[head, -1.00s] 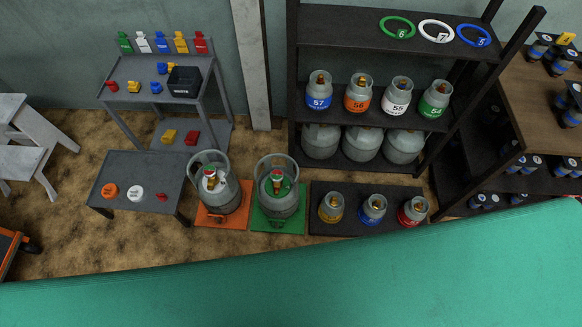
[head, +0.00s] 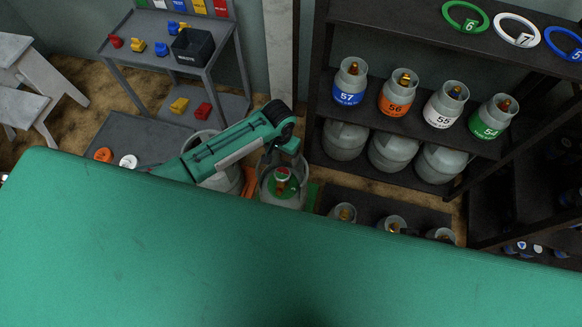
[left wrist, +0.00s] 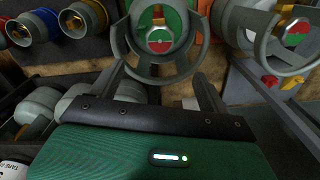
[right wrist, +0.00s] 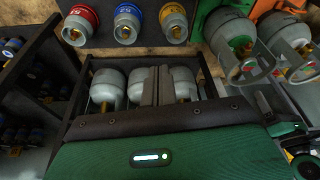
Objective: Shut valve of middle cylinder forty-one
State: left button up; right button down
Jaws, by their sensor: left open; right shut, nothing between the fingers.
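A large grey cylinder (head: 272,197) stands on a green mat, with a red-and-green valve knob (head: 282,173) inside its collar. My left gripper (left wrist: 158,70) is open just short of that collar; the knob (left wrist: 160,39) shows beyond and between its fingers. In the head view my left arm (head: 235,140) reaches over from the left, partly hiding a second large cylinder (head: 222,182) on an orange mat. The blue small cylinder (right wrist: 127,25) stands between a red and a yellow one. I cannot read forty-one on any cylinder. My right gripper (right wrist: 157,70) is shut and empty, before the rack's grey cylinders.
A black rack (head: 400,129) holds several labelled cylinders above plain grey ones. A grey stand with a black box (head: 192,46) is behind. My teal body covers the head view's foreground.

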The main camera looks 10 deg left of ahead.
pick_arm(q)
jog(key=b, duration=0.3)
send_over(282, 174)
notch_tip(282, 174, down, 9)
jog(key=shift+f, duration=0.2)
notch_tip(282, 174, down, 3)
jog(key=shift+f, duration=0.1)
jog(key=shift+f+b, duration=0.3)
jog(key=shift+f, duration=0.25)
pick_arm(e)
jog(key=shift+w+a+r+t+y, duration=0.2)
jog(key=shift+w+a+r+t, duration=0.05)
jog(key=shift+a+r+t, duration=0.3)
jog(key=shift+w+a+r+t+y, duration=0.2)
jog(key=shift+w+a+r+t, duration=0.15)
jog(key=shift+r, duration=0.25)
jog(key=shift+w+a+r+t+y, duration=0.2)
jog(key=shift+a+r+t, duration=0.3)
jog(key=shift+a+r, duration=0.1)
pick_arm(q)
jog(key=c, duration=1)
pick_arm(e)
jog(key=shift+d, duration=0.1)
